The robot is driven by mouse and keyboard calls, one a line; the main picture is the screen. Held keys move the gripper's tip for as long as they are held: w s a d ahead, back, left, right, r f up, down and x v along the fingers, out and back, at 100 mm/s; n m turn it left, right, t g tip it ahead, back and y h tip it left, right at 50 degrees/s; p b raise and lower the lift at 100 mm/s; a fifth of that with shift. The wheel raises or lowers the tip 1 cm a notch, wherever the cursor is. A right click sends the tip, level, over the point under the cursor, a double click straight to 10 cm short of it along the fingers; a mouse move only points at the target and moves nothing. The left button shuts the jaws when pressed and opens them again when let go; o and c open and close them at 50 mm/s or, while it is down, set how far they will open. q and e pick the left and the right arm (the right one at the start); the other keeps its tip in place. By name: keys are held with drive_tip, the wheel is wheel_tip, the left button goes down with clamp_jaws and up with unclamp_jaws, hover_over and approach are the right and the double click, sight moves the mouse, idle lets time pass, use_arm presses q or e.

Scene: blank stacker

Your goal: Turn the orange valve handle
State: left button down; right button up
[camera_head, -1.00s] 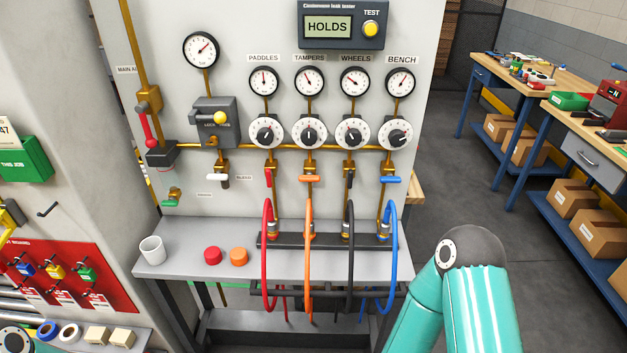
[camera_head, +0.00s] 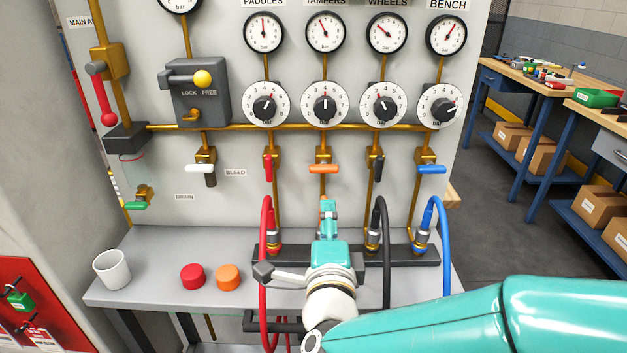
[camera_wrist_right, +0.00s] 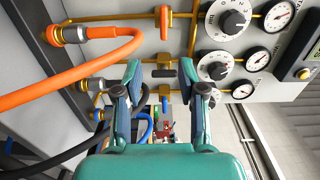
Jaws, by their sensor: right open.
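The orange valve handle (camera_head: 323,169) lies level across its vertical brass pipe on the panel, in the TAMPERS column. It also shows in the right wrist view (camera_wrist_right: 164,22), near the top edge. My right gripper (camera_head: 328,205) is just below the orange handle in the head view, in front of the orange hose's fitting, which it mostly hides. In the right wrist view my right gripper (camera_wrist_right: 160,72) has its two fingers spread apart with nothing held between them. The orange handle lies beyond the fingertips, apart from them. My left gripper is not in view.
A red handle (camera_head: 268,168) and a black handle (camera_head: 378,168) flank the orange one; a blue handle (camera_head: 431,169) is further right. The red (camera_head: 264,225), black (camera_head: 384,240) and blue hoses (camera_head: 442,235) hang nearby. A white cup (camera_head: 111,269) stands on the shelf (camera_head: 160,252).

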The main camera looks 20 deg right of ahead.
sight(324, 172)
drive_tip(key=p+x, duration=0.1)
drive_tip(key=x, duration=0.4)
drive_tip(key=p+x, duration=0.1)
drive_tip(key=x, duration=0.5)
drive_tip(key=p+x, duration=0.1)
drive_tip(key=x, duration=0.4)
drive_tip(key=shift+w+r, duration=0.35)
drive_tip(key=shift+r, duration=0.05)
clamp_jaws()
